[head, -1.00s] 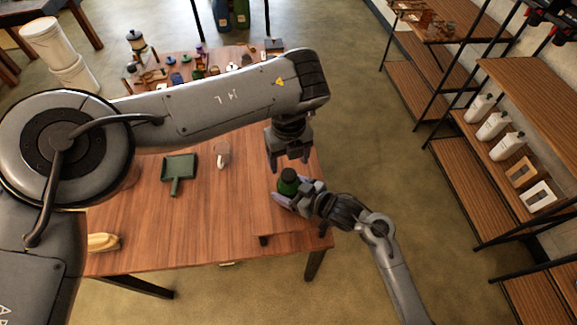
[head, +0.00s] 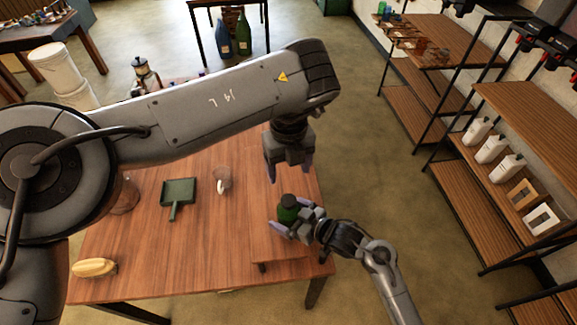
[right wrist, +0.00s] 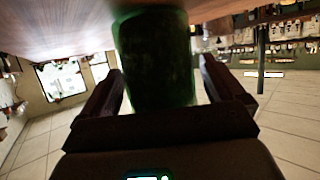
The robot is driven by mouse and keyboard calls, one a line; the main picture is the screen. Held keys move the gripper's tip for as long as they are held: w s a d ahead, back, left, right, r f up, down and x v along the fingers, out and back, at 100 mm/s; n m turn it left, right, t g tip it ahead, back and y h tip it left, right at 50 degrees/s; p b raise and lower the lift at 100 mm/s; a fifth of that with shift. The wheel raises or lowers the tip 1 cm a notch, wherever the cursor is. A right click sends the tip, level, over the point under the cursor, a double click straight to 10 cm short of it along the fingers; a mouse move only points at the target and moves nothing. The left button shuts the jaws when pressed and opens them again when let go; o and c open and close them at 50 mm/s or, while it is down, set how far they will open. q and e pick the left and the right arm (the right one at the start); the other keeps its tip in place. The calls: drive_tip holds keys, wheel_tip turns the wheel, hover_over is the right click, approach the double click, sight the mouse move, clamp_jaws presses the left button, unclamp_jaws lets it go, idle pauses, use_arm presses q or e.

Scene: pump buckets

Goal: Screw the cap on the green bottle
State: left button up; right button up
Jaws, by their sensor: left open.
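The green bottle (head: 288,213) stands upright near the right edge of the wooden table, with a dark top (head: 289,199). I cannot tell whether that top is a separate cap or how tightly it sits. My right gripper (head: 291,225) has its fingers on either side of the bottle and appears shut on it.
On the table (head: 190,255) lie a green dustpan (head: 178,194), a whitish mug (head: 222,182) and a yellow object (head: 94,267). My left arm hides part of the table's far side. Shelves (head: 510,150) with white bottles stand at the right. The table's front middle is clear.

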drive_tip(key=v, duration=1)
drive_tip(key=shift+s+d+r, duration=0.1)
drive_tip(key=shift+s+d, duration=0.15)
drive_tip(key=shift+s, duration=0.05)
idle(0.4)
